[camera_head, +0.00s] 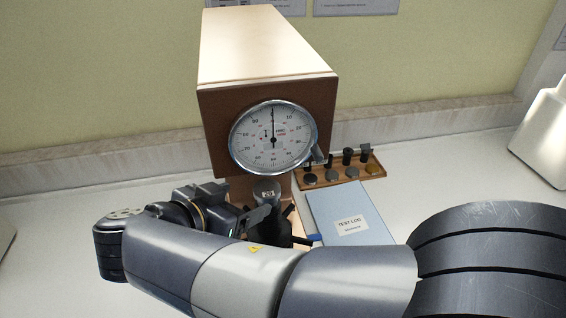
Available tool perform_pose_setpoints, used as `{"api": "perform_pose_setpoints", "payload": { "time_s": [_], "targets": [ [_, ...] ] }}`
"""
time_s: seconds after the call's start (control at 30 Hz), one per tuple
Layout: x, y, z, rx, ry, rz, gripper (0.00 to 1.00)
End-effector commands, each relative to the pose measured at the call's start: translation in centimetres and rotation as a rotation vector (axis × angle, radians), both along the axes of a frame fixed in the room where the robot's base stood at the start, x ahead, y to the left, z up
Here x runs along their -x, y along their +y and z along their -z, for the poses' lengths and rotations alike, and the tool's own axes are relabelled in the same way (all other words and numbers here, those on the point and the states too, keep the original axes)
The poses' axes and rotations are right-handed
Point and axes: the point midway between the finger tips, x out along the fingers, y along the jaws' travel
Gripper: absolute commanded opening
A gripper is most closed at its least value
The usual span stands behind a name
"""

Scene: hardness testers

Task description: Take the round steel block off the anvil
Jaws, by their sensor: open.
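The round steel block (267,188) sits on the anvil of the hardness tester (268,75), below the dial. It is a grey disc whose top face carries a mark that looks like "20". The anvil itself is mostly hidden behind the block and my arm. My gripper (246,205) is open, just left of the block and close to it. One dark finger reaches toward the front of the block. I cannot tell whether a finger touches it.
Right of the tester lies a blue test log (350,214). Behind it, a wooden rack (343,174) holds several dark pegs and discs. A white machine (545,135) stands at the far right. My arm crosses the front.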

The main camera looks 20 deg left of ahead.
Motion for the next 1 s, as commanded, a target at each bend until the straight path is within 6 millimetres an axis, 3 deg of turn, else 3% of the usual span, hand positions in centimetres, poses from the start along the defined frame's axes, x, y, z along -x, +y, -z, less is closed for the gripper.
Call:
{"api": "perform_pose_setpoints", "payload": {
  "time_s": [0.5, 0.8, 1.0],
  "targets": [
    [-4.9, -2.1, 1.8, 0.003, 0.002, 0.002, 0.76],
    [-5.2, -2.1, 2.2, 0.0, 0.002, 0.0, 0.76],
    [-5.2, -2.1, 2.2, 0.0, 0.002, 0.0, 0.59]
  ]
}}
